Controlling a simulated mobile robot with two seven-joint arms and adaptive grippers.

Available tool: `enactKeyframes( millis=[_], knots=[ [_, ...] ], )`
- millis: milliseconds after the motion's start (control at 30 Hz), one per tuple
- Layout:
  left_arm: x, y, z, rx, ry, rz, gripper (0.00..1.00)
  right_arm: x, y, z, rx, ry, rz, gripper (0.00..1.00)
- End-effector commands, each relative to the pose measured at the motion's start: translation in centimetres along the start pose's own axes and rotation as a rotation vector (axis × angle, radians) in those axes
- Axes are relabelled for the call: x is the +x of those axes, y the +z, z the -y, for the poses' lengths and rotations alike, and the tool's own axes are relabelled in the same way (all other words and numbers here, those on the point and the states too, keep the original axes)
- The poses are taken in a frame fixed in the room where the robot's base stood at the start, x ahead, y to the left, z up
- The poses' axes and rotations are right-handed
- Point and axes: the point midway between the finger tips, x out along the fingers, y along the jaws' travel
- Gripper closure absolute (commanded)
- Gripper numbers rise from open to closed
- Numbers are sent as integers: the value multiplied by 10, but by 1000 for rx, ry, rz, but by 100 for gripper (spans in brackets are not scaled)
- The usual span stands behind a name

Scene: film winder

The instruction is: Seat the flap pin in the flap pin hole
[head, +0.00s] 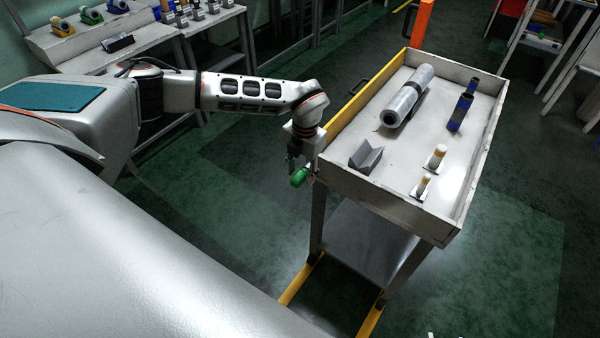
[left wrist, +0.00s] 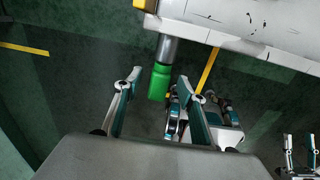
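A green-ended grey pin, which I take to be the flap pin (head: 300,177), sticks out at the near left corner of the white cart. In the left wrist view its green end (left wrist: 159,82) hangs from a grey shaft by the cart's edge. My left gripper (head: 294,160) is open, and the green end lies between or just beyond its fingertips (left wrist: 160,92); contact cannot be told. A pin hole cannot be made out. A gripper that looks like my right one (left wrist: 299,142) shows small at the lower right of the wrist view, fingers apart.
The cart tray (head: 400,165) holds a film roll (head: 408,97), a grey V-block (head: 366,159), blue cylinders (head: 460,110) and two small pale-topped parts (head: 437,157). Its left wall has a yellow edge (head: 350,107). A bench (head: 130,40) stands at the back left. The floor left of the cart is clear.

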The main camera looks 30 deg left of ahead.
Motion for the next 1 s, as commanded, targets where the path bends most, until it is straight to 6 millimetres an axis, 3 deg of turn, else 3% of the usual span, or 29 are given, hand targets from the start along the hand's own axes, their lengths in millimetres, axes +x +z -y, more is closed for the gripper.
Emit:
enactKeyframes(
  millis=[367,800,1000],
  knots=[
    [-8,1,0,0,0,2,60,0,0,0,-1,-1,1,60],
    [-90,1,-1,-1,0,3,60,0,0,0,0,0,0,60],
    [-114,1,0,-1,0,2,60,0,0,0,0,0,0,60]
  ],
)
